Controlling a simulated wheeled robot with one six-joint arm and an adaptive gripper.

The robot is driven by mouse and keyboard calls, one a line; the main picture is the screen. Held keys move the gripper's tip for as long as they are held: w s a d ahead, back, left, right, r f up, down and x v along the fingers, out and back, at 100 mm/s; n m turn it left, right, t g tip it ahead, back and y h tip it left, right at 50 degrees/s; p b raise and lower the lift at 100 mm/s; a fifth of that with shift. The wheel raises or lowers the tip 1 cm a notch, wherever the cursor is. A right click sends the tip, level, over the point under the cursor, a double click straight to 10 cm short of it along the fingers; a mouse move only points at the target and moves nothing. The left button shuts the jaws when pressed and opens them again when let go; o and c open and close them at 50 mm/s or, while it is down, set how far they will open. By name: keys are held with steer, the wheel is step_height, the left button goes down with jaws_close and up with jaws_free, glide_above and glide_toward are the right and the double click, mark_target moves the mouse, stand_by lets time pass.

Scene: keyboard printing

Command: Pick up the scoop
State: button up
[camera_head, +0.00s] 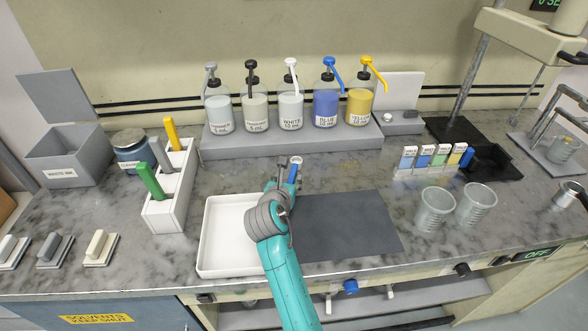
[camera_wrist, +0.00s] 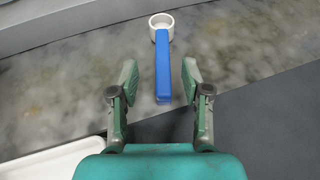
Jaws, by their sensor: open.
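The scoop (camera_wrist: 162,70) has a blue handle and a small white round cup. In the wrist view it lies on the marble counter with its cup at the far end and its handle toward me. In the head view its blue handle (camera_head: 293,173) shows just beyond the end of my arm. My gripper (camera_wrist: 158,76) is open, with one green finger on each side of the handle in the picture. Both fingers look apart from the handle. In the head view my gripper (camera_head: 282,178) is partly hidden by my wrist.
A white tray (camera_head: 212,250) and a dark grey mat (camera_head: 350,225) lie beneath and beside my arm. Behind the scoop is a grey stand (camera_head: 290,146) with several pump bottles. A white holder (camera_head: 168,205) with coloured handles stands left. Two clear cups (camera_head: 435,208) stand right.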

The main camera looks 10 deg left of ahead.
mark_target(293, 172)
steer(key=shift+x, duration=3.4)
steer(key=shift+d, duration=0.15)
steer(key=shift+r, duration=0.1)
jaws_close()
